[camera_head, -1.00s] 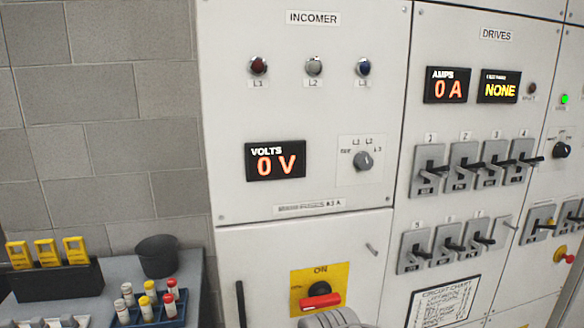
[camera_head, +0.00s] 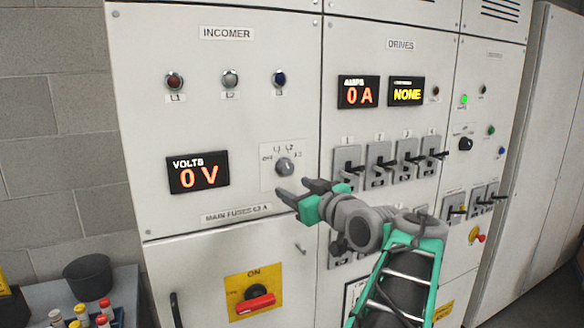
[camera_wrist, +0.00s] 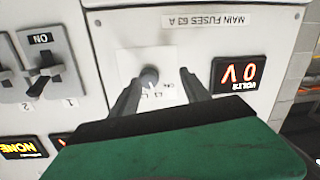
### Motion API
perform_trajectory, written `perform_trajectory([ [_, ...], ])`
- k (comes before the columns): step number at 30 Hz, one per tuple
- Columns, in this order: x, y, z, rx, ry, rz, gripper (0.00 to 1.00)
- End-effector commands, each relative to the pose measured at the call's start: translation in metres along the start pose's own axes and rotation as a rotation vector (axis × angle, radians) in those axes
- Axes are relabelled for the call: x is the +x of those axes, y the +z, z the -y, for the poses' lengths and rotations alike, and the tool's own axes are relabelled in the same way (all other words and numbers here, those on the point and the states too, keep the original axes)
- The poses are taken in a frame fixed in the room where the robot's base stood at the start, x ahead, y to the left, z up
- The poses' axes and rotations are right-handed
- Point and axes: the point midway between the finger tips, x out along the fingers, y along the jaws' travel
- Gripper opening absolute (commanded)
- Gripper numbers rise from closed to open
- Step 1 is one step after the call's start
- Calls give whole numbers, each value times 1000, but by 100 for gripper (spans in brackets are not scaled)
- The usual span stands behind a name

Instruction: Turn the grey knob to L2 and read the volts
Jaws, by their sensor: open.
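The grey knob (camera_head: 285,166) sits on a pale plate on the INCOMER panel, with small position labels around it. I cannot make out which label it points to. The volts display (camera_head: 198,173), left of the knob, reads 0 V. My gripper (camera_head: 294,188) is open and empty, just below the knob in the head view. In the wrist view, which is upside down, the knob (camera_wrist: 149,76) shows between the two spread fingers (camera_wrist: 157,78), and the volts display (camera_wrist: 238,74) is beside them. Whether the fingers touch the knob cannot be told.
A red handle (camera_head: 256,304) on a yellow ON plate is below. The DRIVES panel, with black-levered switches (camera_head: 378,165) and an amps display (camera_head: 358,92) reading 0 A, is to the right, partly behind my arm. A bench (camera_head: 128,290) stands lower left.

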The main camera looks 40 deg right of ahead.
Motion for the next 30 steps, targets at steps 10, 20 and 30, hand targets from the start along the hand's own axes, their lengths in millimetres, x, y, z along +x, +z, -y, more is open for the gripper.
perform_trajectory([
  [10, 18, -26, -28, -24, 30, -74, 55],
  [20, 60, -25, -29, -25, 35, -71, 55],
  [30, 60, -24, -30, -25, 37, -71, 44],
])
